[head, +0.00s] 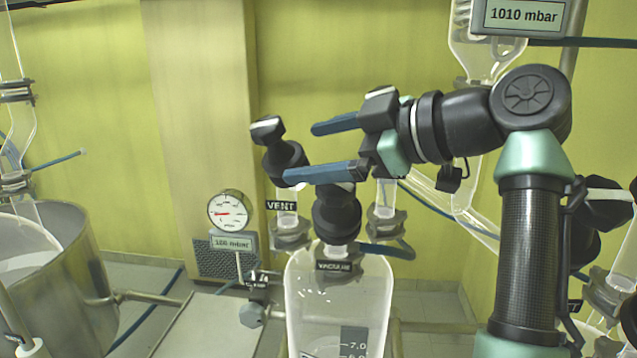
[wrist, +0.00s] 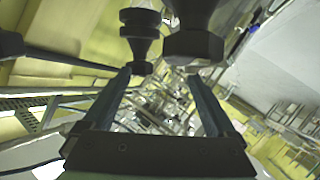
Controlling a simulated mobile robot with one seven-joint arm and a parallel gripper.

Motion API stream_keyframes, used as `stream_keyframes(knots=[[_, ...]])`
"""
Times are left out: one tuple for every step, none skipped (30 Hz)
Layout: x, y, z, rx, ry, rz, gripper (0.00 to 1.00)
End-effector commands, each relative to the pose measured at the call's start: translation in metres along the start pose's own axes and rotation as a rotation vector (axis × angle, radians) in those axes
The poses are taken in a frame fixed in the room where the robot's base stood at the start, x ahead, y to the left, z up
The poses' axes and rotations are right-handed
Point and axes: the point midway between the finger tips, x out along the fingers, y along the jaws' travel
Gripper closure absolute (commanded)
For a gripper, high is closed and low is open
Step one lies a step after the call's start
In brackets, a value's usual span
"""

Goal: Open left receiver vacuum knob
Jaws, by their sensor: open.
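The vacuum knob (head: 337,212) is a black valve head above the "VACUUM" label (head: 333,266), on top of a clear graduated receiver (head: 338,300). My gripper (head: 301,152) is open, with its two blue fingers pointing left. In the head view, the lower finger passes across the top of the vacuum knob and hides part of it. I see nothing between the fingers there. In the wrist view, two black valve heads stand near the fingertips (wrist: 160,75), a smaller one (wrist: 140,40) and a larger one (wrist: 193,42). I cannot tell whether the fingers touch either.
A black vent knob (head: 282,160) stands just left of the fingertips, above the "VENT" label (head: 281,206). A pressure gauge (head: 229,211) is farther left. A metal vessel (head: 75,285) fills the lower left. A display reading 1010 mbar (head: 524,16) hangs upper right.

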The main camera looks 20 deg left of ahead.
Motion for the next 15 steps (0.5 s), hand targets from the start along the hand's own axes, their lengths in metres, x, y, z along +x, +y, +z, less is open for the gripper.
stream_keyframes(knots=[[-0.003, 0.005, -0.008, -0.004, 0.000, 0.001, 0.08], [-0.005, 0.007, -0.012, -0.003, 0.000, 0.001, 0.08], [-0.007, 0.010, -0.018, -0.003, 0.000, 0.001, 0.08], [-0.008, 0.012, -0.021, -0.003, 0.000, 0.000, 0.08], [-0.009, 0.014, -0.024, -0.001, 0.000, 0.000, 0.08], [-0.011, 0.017, -0.029, -0.002, 0.000, -0.001, 0.08], [-0.012, 0.018, -0.031, -0.001, 0.000, -0.001, 0.08], [-0.012, 0.019, -0.033, 0.000, 0.000, -0.001, 0.08], [-0.013, 0.021, -0.036, -0.001, 0.000, -0.001, 0.08], [-0.014, 0.022, -0.037, -0.001, 0.000, -0.001, 0.08], [-0.014, 0.022, -0.038, 0.000, 0.000, -0.001, 0.08], [-0.015, 0.023, -0.040, 0.001, 0.000, -0.001, 0.08], [-0.015, 0.024, -0.040, 0.001, 0.000, -0.001, 0.08], [-0.015, 0.024, -0.041, 0.001, 0.000, -0.001, 0.08], [-0.015, 0.024, -0.041, 0.001, 0.000, -0.001, 0.08]])
